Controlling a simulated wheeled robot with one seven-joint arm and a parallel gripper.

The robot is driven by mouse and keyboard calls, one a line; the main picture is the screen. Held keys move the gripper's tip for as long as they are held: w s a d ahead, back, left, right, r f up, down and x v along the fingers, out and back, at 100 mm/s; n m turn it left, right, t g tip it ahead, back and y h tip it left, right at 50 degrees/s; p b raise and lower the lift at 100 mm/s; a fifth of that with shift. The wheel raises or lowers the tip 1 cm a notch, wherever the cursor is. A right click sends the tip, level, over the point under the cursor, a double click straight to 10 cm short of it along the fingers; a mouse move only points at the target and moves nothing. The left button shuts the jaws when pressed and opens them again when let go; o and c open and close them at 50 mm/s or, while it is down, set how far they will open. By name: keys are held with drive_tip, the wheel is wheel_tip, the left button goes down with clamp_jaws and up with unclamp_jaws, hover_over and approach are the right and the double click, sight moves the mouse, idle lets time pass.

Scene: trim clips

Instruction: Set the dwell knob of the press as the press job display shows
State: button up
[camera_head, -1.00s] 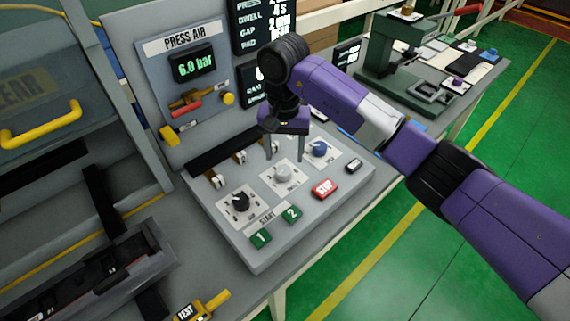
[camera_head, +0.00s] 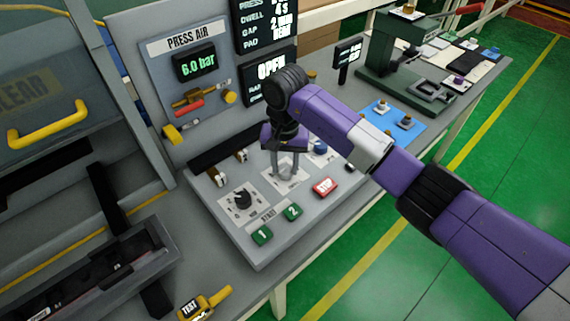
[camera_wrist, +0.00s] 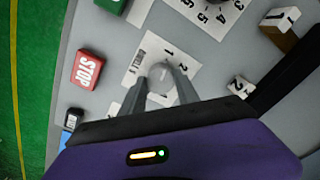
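The press job display (camera_head: 266,22) reads 4 s for dwell and 2 mm for gap; its last line is hard to read. The sloped control panel (camera_head: 250,255) carries a black knob (camera_head: 243,201), a pale grey knob (camera_wrist: 160,74) and a blue knob (camera_head: 320,147). My gripper (camera_head: 285,174) points down at the middle, grey knob.
Green buttons 1 (camera_head: 262,236) and 2 (camera_head: 292,212) and a red STOP button (camera_head: 325,187) lie in front of the knobs. Small numbered switches (camera_head: 241,153) stand behind. A second display (camera_head: 270,70) reads OPEN. A green hand press (camera_head: 400,60) stands farther right.

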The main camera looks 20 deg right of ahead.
clamp_jaws()
